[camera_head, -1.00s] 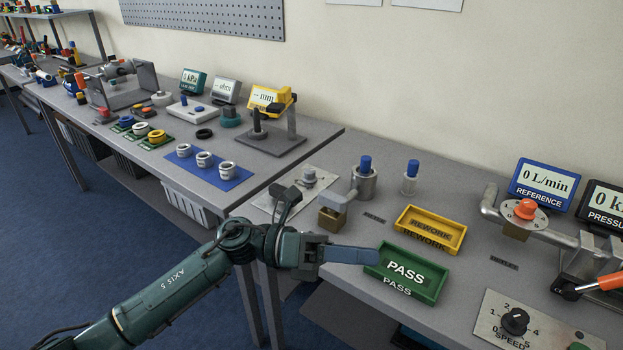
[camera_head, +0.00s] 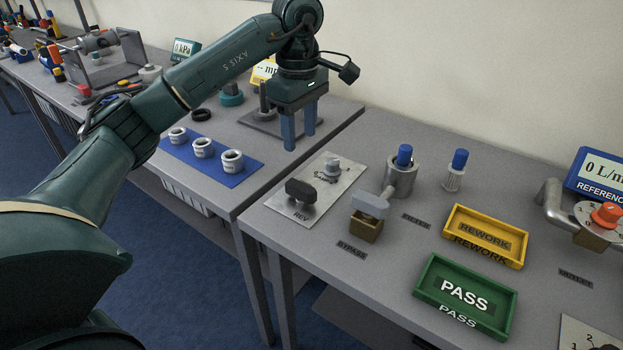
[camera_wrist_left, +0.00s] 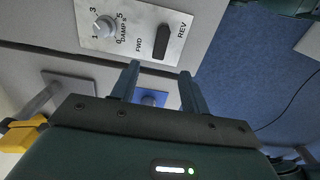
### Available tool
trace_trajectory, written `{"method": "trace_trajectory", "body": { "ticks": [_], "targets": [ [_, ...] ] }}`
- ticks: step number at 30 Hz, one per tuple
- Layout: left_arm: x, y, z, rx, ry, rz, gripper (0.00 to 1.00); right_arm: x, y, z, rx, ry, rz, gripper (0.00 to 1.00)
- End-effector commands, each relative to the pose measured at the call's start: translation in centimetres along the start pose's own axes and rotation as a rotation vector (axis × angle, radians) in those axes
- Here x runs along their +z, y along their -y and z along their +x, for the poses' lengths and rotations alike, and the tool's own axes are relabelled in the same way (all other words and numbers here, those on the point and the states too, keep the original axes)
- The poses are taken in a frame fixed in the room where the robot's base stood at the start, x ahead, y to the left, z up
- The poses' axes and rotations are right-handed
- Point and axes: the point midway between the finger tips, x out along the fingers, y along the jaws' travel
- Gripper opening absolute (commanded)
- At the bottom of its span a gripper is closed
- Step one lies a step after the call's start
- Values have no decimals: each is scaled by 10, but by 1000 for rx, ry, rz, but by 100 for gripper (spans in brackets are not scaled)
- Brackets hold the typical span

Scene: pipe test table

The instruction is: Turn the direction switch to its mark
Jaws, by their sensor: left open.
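The direction switch (camera_head: 301,190) is a dark oblong handle on a pale plate (camera_head: 329,195), in front of a grey damping knob. In the head view the label REV shows by it. In the left wrist view the switch (camera_wrist_left: 162,42) stands between FWD and REV; I cannot tell which mark it points to. My left gripper (camera_head: 299,140) is open and empty, its fingers pointing down, above and behind the plate. In the left wrist view its fingertips (camera_wrist_left: 160,70) lie short of the switch, apart from it. My right gripper is not in view.
A bypass valve with a grey handle (camera_head: 370,204) and a filter with a blue cap (camera_head: 404,156) stand just right of the plate. A yellow REWORK tray (camera_head: 486,237) and a green PASS tray (camera_head: 465,297) lie further right. A gap separates the two tables.

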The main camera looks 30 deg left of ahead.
Motion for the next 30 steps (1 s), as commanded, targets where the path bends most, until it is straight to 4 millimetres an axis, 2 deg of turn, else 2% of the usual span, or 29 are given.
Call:
{"method": "trace_trajectory", "body": {
  "ticks": [5,9,18,24,30],
  "targets": [
    [0,1,26,-6,0,1,45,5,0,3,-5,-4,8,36],
    [1,2,56,-8,2,1,45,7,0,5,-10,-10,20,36],
    [1,2,110,-5,2,1,45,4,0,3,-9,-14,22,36],
    [1,1,127,-3,2,0,45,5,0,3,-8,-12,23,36],
    [1,1,130,-1,2,0,45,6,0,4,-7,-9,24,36]
  ]
}}
